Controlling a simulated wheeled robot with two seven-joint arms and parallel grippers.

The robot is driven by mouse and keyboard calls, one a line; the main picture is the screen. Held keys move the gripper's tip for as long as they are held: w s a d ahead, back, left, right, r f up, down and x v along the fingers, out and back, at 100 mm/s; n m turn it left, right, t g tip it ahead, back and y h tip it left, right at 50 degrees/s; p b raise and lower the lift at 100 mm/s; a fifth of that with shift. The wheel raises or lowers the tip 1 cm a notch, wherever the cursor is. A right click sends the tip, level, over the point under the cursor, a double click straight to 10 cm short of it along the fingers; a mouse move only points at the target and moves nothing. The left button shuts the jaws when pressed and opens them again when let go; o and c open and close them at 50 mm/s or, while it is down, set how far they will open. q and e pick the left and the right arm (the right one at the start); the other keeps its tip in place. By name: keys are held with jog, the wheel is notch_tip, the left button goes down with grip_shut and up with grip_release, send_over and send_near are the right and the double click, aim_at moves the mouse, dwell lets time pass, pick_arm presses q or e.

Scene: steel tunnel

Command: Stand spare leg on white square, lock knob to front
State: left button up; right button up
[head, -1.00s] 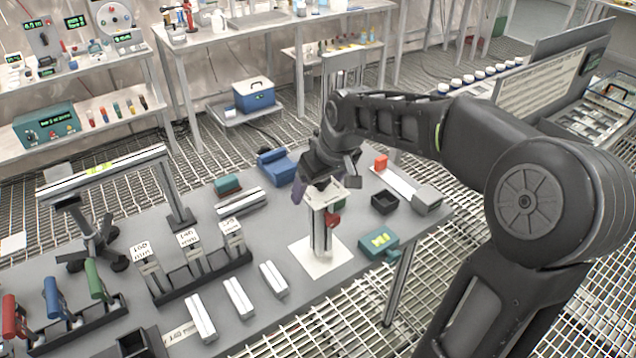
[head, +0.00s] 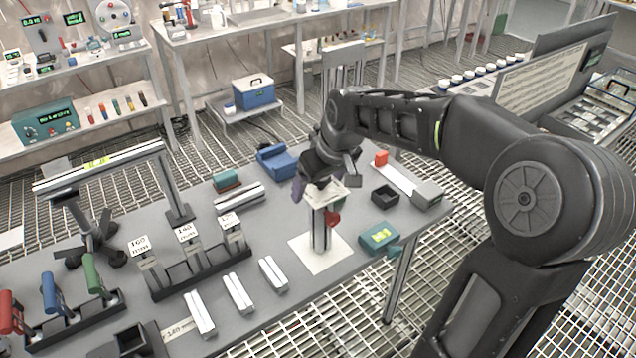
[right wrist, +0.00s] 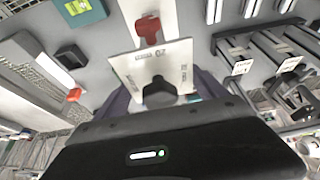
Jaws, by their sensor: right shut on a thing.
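The spare leg (head: 319,230) is a short silver post with a pale plate on top. It stands upright over the white square (head: 318,264) on the grey table, its foot appearing to meet the square. A red lock knob (head: 333,217) sticks out from its side, toward the right and near side in the head view. In the right wrist view the marked plate (right wrist: 155,68) and red knob (right wrist: 149,28) show beyond a black knob (right wrist: 160,94). My left gripper is not in view.
A teal box (head: 379,237) and a black open bin (head: 385,198) lie right of the leg. Pale blocks (head: 273,274) and a rack with labelled pieces (head: 205,277) lie to the left.

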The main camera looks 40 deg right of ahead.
aim_at(327, 180)
jog(key=shift+f, duration=0.15)
jog(key=o, duration=2)
jog(key=shift+b+v, duration=0.4)
jog(key=shift+v, duration=3.55)
